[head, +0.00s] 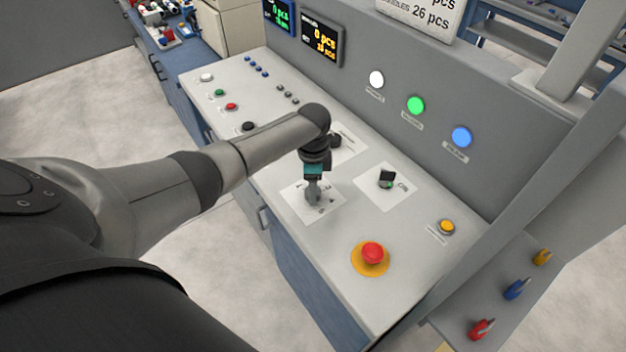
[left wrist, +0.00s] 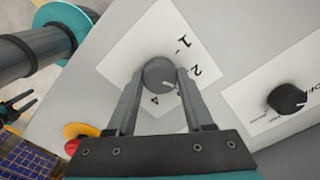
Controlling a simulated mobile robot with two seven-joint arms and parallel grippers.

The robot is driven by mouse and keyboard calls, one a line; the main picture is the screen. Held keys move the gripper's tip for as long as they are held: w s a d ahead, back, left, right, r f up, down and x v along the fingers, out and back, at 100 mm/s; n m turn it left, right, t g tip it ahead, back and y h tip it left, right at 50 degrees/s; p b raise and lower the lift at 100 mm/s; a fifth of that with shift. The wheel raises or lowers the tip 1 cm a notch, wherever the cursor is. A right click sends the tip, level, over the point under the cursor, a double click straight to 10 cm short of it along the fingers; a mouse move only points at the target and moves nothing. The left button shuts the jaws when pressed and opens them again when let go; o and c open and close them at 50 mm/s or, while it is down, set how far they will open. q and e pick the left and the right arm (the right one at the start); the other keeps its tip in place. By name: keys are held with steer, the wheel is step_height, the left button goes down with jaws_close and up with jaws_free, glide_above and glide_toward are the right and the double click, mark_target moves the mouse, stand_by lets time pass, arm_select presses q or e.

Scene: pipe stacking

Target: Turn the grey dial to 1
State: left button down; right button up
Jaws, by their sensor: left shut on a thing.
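The grey dial (left wrist: 159,76) sits on a white card (left wrist: 135,60) on the console, seen from above in the left wrist view. The numbers 1, 2 and 4 show around it; a finger covers part of the card. A light mark on the dial's face seems to point toward the right finger, between 2 and 4. My left gripper (left wrist: 160,82) has one finger on each side of the dial and is shut on it. In the head view my left gripper (head: 313,196) reaches down to this card (head: 296,200) and hides the dial.
A red emergency button (head: 373,253) and a yellow button (head: 447,227) lie nearer the right end. Small buttons line the console's far left. Lights and displays stand behind.

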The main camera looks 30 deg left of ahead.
arm_select(q)
steer(key=n+p, duration=0.2)
steer(key=n, duration=0.1)
steer(key=shift+r+n, duration=0.1)
steer(key=shift+n, duration=0.3)
steer(key=n+p, duration=0.2)
steer(key=n, duration=0.1)
steer(key=shift+n, duration=0.3)
steer(key=n+p, duration=0.1)
steer(key=n, duration=0.2)
steer(key=shift+n, duration=0.3)
steer(key=shift+n+p, duration=0.65)
steer(key=shift+n, duration=1.15)
steer(key=shift+c, duration=1.4)
jaws_free()
